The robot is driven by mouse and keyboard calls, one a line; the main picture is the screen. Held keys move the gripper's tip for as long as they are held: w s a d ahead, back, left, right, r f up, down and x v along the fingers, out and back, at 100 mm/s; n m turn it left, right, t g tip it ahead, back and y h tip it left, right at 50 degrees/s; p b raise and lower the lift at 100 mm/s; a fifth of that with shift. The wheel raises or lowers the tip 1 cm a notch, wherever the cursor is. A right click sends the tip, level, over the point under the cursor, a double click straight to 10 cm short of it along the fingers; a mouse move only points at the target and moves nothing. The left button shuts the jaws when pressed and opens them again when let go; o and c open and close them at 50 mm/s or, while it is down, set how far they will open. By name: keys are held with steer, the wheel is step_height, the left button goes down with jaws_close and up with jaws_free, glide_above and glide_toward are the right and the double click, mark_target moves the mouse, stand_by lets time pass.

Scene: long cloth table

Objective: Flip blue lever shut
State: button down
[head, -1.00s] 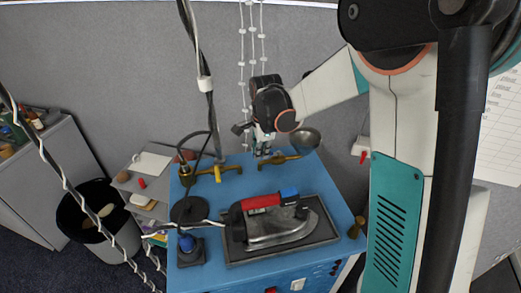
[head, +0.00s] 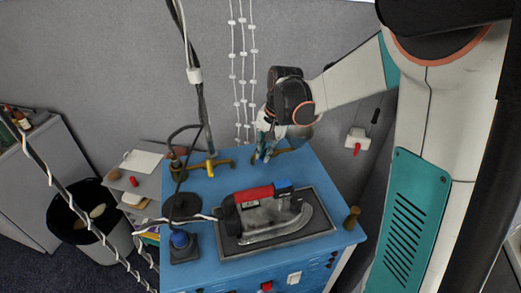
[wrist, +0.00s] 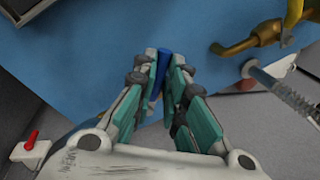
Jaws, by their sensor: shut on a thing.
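My gripper (head: 264,152) is over the back edge of the blue table, by a brass fixture (head: 293,151), and points down. In the wrist view my gripper (wrist: 164,65) has its two teal-and-grey fingers closed around a slim blue lever (wrist: 161,72). The lever's upper end shows between the fingertips, and its lower part runs down between the fingers. In the head view the gripper hides most of the lever, so I cannot tell how it joins the fixture. The brass pipe (wrist: 250,40) lies to the right of the fingers in the wrist view.
A clothes iron (head: 270,215) with a red-and-blue handle rests on a dark tray on the table (head: 335,190). A red switch (head: 357,149) is on the wall at right.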

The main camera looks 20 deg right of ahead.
steer(key=d+n, duration=0.1)
steer(key=n, duration=0.1)
steer(key=s+d+n, duration=0.1)
steer(key=shift+n+g, duration=0.4)
steer(key=shift+s+d+n+g+y+b, duration=0.15)
steer(key=shift+d+n, duration=0.2)
steer(key=shift+n, duration=0.3)
steer(key=shift+w+d+n+g+y+b, duration=0.15)
steer(key=shift+d+n, duration=0.15)
steer(key=shift+n, duration=0.4)
steer(key=shift+s+d+n+b, duration=0.15)
steer(key=shift+d+n, duration=0.2)
steer(key=shift+n, duration=0.3)
steer(key=c, duration=1.6)
jaws_free()
steer(key=shift+c, duration=0.2)
step_height(320, 180, up, 12)
steer(key=d, duration=0.2)
steer(key=shift+d, duration=0.2)
steer(key=shift+s+f, duration=0.15)
